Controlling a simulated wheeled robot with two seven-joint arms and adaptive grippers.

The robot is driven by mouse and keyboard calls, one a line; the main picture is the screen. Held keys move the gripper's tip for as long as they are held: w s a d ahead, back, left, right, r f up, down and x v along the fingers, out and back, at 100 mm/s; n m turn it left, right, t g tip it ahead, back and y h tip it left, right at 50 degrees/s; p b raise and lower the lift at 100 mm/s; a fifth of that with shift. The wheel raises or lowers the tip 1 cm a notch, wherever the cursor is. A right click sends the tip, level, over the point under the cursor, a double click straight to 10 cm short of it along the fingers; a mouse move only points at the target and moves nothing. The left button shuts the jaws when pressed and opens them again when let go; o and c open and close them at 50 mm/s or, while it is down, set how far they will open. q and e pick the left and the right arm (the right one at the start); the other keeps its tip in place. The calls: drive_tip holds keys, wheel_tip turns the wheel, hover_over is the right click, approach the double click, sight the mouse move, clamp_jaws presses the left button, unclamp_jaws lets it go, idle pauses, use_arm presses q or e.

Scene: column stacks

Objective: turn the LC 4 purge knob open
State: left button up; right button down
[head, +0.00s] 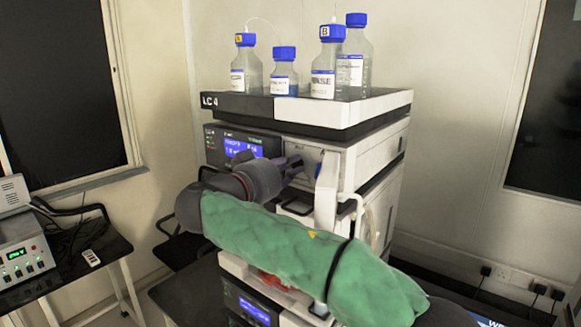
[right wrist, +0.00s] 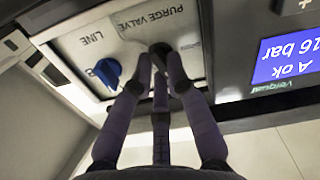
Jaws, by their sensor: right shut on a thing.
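The LC 4 stack (head: 285,130) stands in the middle of the head view, with its name on the top tray's edge. My right gripper (head: 299,165) reaches its front panel from the left. In the right wrist view, the right gripper (right wrist: 161,62) is shut on the dark purge knob (right wrist: 160,47), beside the printed words PURGE VALVE. The fingers cover much of the knob, and I cannot tell which way it is turned. In the head view the knob is hidden behind the gripper. My left gripper is not in view.
A blue line knob (right wrist: 108,74) sits close beside the purge knob. A lit pump display (right wrist: 288,58) is on the neighbouring panel. Several blue-capped bottles (head: 323,70) stand on top of the stack. A side table (head: 75,262) with an instrument is at the left.

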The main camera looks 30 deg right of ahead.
drive_tip(key=n, duration=0.2)
drive_tip(key=shift+n+p, duration=0.3)
drive_tip(key=shift+n, duration=0.1)
drive_tip(key=n+p, duration=0.1)
drive_tip(key=n, duration=0.2)
drive_tip(key=shift+w+r+n, duration=0.1)
drive_tip(key=shift+n, duration=0.2)
drive_tip(key=n+p, duration=0.2)
drive_tip(key=n, duration=0.1)
drive_tip(key=shift+w+n, duration=0.1)
drive_tip(key=shift+n, duration=0.2)
drive_tip(key=shift+a+n+p, duration=0.1)
drive_tip(key=shift+n+p, duration=0.95)
drive_tip(key=shift+n, duration=0.45)
drive_tip(key=c, duration=1.2)
unclamp_jaws()
drive_tip(key=shift+w, duration=0.1)
